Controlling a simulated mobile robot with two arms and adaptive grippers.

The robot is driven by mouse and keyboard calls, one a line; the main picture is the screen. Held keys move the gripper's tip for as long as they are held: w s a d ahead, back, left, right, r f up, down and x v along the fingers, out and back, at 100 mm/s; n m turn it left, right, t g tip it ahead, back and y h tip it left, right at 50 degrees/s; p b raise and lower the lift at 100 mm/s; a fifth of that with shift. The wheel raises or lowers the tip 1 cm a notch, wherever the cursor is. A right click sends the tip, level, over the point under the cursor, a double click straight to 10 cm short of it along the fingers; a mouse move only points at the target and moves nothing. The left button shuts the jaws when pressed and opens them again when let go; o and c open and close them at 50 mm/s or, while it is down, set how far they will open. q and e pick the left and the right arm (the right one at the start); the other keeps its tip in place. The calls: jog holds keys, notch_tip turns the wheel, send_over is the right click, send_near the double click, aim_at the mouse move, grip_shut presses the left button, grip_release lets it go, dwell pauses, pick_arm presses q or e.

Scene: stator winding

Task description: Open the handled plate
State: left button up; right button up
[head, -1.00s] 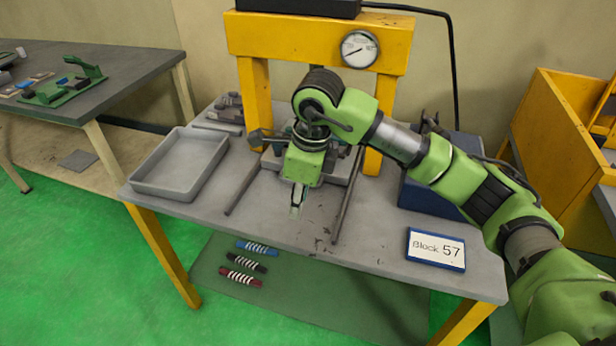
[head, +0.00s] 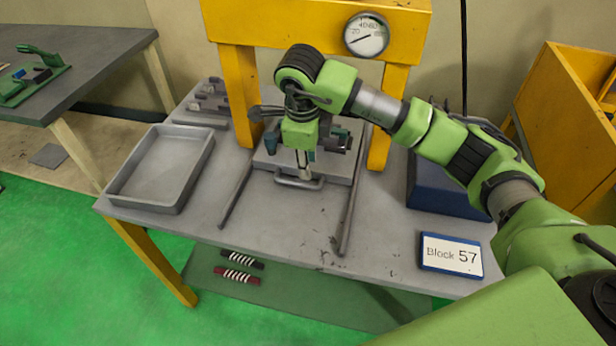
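The handled plate (head: 268,163) is a flat grey plate between two rails under the yellow press frame. Its front handle (head: 286,182) is a grey bar along the near edge. My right gripper (head: 304,176) points straight down at the middle of this handle, with its fingertips at or touching the bar. The fingers look close together, but I cannot tell whether they are shut on the bar. The wrist hides part of the plate and the fixture behind it. My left gripper is not in view.
Two dark rails (head: 350,205) flank the plate. An empty grey tray (head: 163,168) stands at the left. A blue box (head: 440,185) and a "Block 57" sign (head: 450,255) are at the right. The yellow press (head: 300,22) with a gauge (head: 366,36) stands over the plate.

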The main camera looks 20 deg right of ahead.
aim_at(309, 186)
jog(key=f, duration=0.4)
jog(key=shift+w+d+p, duration=0.2)
jog(key=shift+w+p, duration=0.1)
jog(key=f, duration=0.4)
jog(key=shift+w+d, duration=0.15)
jog(key=shift+w, duration=0.25)
jog(key=shift+f+p, duration=0.3)
jog(key=shift+w+f, duration=0.1)
jog(key=shift+f, duration=0.05)
jog(key=shift+d+f, duration=0.1)
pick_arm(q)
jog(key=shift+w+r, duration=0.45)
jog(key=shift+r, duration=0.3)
pick_arm(e)
grip_shut()
